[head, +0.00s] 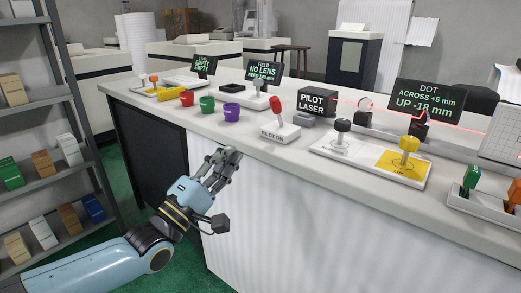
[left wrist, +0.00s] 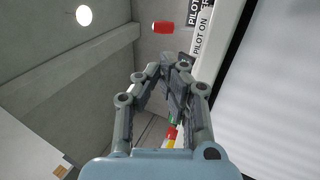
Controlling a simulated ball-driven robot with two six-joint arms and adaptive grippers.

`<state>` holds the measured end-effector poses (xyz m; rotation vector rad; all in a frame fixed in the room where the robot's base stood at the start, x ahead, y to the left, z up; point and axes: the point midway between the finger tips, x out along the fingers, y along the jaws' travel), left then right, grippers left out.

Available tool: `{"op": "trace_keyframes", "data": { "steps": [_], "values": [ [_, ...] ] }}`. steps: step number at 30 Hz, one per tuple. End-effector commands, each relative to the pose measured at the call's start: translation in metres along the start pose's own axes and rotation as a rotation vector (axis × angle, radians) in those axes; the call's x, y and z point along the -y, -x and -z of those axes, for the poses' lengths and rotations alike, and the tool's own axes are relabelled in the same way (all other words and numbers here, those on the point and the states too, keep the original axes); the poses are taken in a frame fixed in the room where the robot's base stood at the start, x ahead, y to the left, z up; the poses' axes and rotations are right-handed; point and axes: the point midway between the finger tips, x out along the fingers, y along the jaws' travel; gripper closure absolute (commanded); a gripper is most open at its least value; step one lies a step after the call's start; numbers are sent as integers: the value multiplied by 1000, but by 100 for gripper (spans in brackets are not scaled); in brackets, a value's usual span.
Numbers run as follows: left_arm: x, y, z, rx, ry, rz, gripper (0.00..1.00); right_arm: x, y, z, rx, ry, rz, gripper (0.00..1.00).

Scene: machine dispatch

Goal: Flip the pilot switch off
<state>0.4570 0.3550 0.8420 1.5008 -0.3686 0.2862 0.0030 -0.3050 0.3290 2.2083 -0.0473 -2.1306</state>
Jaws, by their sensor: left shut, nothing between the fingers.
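The pilot switch has a red handle (head: 275,104) standing up from a white base (head: 280,132) labelled "PILOT ON". In the left wrist view the red handle (left wrist: 163,27) shows at the top, beside the "PILOT ON" label (left wrist: 202,35). My left gripper (head: 230,156) is in front of the counter's front face, below and left of the switch, apart from it. Its fingers are shut with nothing between them; they also show in the left wrist view (left wrist: 172,72). My right gripper is not in view.
Right are black (head: 342,126) and yellow (head: 409,145) knobs. A shelf (head: 40,100) stands at the left.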

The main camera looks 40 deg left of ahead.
Motion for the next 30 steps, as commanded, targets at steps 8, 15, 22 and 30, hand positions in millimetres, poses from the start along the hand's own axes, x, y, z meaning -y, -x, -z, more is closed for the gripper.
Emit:
{"op": "trace_keyframes", "data": {
  "steps": [8,15,22,30],
  "values": [
    [15,2,2,31,-20,-17,100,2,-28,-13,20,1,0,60],
    [14,2,2,30,-21,-16,100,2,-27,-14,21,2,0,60],
    [14,-5,2,30,-22,-17,100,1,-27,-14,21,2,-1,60],
    [13,-54,0,29,-20,-20,100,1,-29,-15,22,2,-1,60]
  ]
}}
